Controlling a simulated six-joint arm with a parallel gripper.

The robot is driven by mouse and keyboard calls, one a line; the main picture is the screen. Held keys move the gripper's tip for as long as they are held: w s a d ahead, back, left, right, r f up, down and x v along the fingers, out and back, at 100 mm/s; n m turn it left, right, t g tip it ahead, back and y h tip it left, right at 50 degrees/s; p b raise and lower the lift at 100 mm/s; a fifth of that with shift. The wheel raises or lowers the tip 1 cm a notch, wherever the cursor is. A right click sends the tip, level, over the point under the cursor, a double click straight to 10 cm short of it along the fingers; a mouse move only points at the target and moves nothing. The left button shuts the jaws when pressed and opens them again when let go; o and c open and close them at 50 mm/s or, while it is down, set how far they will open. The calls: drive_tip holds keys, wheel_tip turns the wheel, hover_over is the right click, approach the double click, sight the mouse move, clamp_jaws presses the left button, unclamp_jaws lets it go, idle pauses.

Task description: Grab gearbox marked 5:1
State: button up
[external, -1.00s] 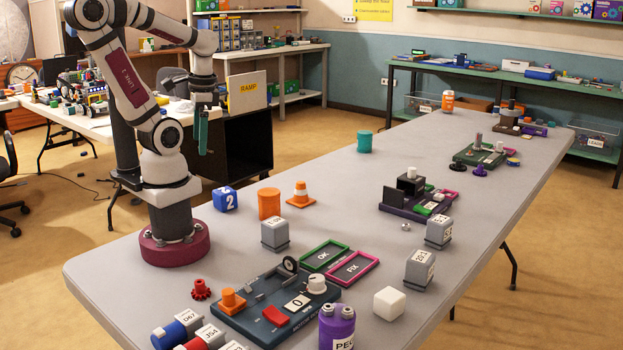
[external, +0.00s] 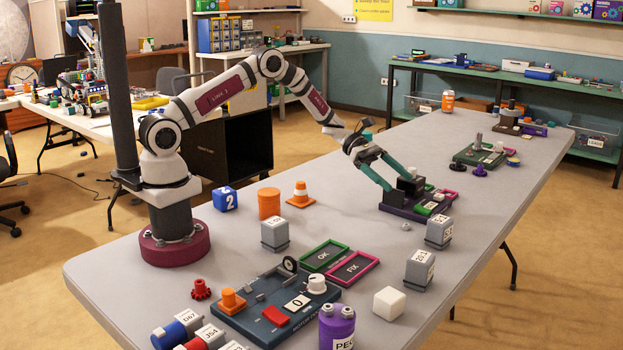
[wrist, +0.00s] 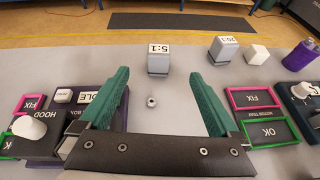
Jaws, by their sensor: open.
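The gearbox marked 5:1 (external: 439,233) is a small grey block with a white label, upright on the table near its right edge. In the wrist view the 5:1 gearbox (wrist: 158,62) stands ahead, between the lines of my two fingers and beyond their tips. My gripper (external: 399,185) has long teal fingers, spread wide and empty, above the table by the purple-based device. The wrist view shows my gripper (wrist: 160,76) open, with bare tabletop and a small metal nut (wrist: 151,101) between the fingers. A similar grey block marked 20:1 (wrist: 224,50) stands to the right of the 5:1 gearbox.
The purple-based device (external: 400,207) with a black block is close to my fingers. A white cube (external: 389,303) and a purple canister (external: 337,328) stand nearer the front. Green and pink trays (external: 351,268) lie left of the 20:1 block. Table around the 5:1 gearbox is mostly clear.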

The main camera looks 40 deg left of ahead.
sight(440, 219)
drive_tip(key=shift+n, duration=0.3)
drive_tip(key=x, duration=1.6)
drive_tip(key=shift+f, duration=0.3)
clamp_jaws()
